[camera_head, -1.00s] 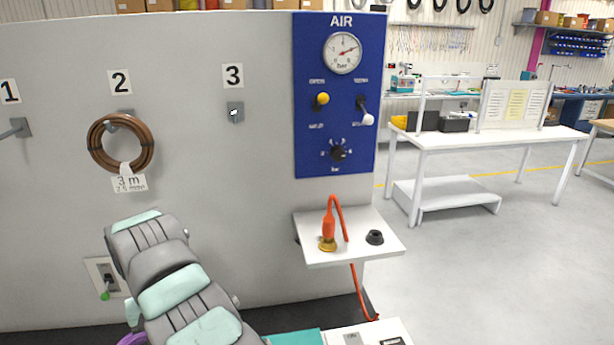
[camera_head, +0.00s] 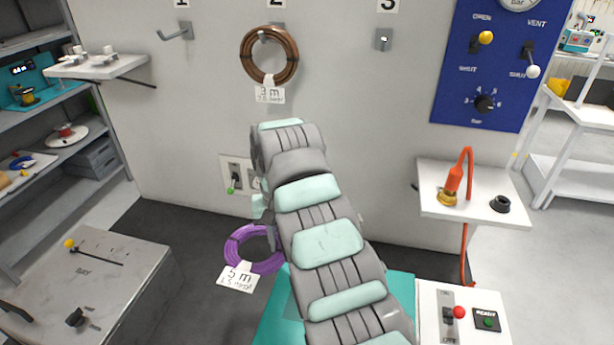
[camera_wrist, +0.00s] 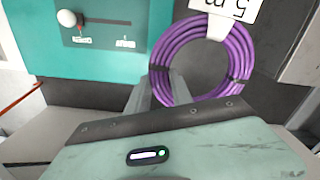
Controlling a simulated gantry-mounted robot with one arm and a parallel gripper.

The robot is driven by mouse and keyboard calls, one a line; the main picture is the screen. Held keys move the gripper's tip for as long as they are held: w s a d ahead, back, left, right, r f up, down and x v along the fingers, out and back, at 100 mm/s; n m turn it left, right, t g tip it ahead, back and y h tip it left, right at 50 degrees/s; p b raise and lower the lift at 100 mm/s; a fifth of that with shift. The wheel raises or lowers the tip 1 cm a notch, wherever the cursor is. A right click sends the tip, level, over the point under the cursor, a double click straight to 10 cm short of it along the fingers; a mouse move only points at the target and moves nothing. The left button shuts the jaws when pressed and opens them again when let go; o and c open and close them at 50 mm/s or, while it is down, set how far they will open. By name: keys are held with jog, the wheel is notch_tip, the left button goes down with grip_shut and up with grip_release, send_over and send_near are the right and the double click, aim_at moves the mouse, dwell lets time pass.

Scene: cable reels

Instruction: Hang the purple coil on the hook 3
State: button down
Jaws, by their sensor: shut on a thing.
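The purple coil (camera_head: 252,250) hangs beside my arm in the head view, low in front of the wall, with a white tag reading "5 m" (camera_head: 238,278). In the wrist view the purple coil (camera_wrist: 203,58) is held at its edge by my gripper (camera_wrist: 158,88), whose fingers are shut on it.
A brown coil (camera_head: 270,55) hangs on hook 2. Hook 1 (camera_head: 176,32) is empty. A blue air panel (camera_head: 490,65) is right of hook 3, above a white shelf (camera_head: 480,205) with an orange tool (camera_head: 455,180). A grey bench (camera_head: 110,280) stands at lower left.

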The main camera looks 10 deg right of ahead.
jog(key=w+d+r+n+t+p, duration=0.1)
jog(key=w+d+r+t, duration=0.1)
jog(key=w+r+t, duration=0.3)
jog(key=w+d+r+n+t+y+p, duration=0.1)
jog(key=w+d+r, duration=0.1)
jog(key=w+r, duration=0.3)
jog(key=w+d+r+n+t+p, duration=0.1)
jog(key=w+d+r+t+p, duration=0.15)
jog(key=r, duration=0.45)
jog(key=s+d+r+m+t+h+p, duration=0.1)
jog(key=s+d+r+t, duration=0.3)
jog(key=d+r, duration=0.6)
jog(key=s+d+r+m+t+h+p, duration=0.1)
jog(key=s+d+r+m+t+h, duration=0.15)
jog(key=d+r+t, duration=0.55)
jog(key=w+d+n+g+p, duration=0.1)
jog(key=w+d+g+p, duration=0.1)
jog(key=w+d, duration=0.4)
jog(key=shift+w+f+y+p, duration=0.35)
jog(key=shift+w+y+p, duration=0.15)
jog(key=shift+w, duration=2.4)
jog(key=shift+g, duration=0.25)
jog(key=shift+c, duration=2.1)
grip_release()
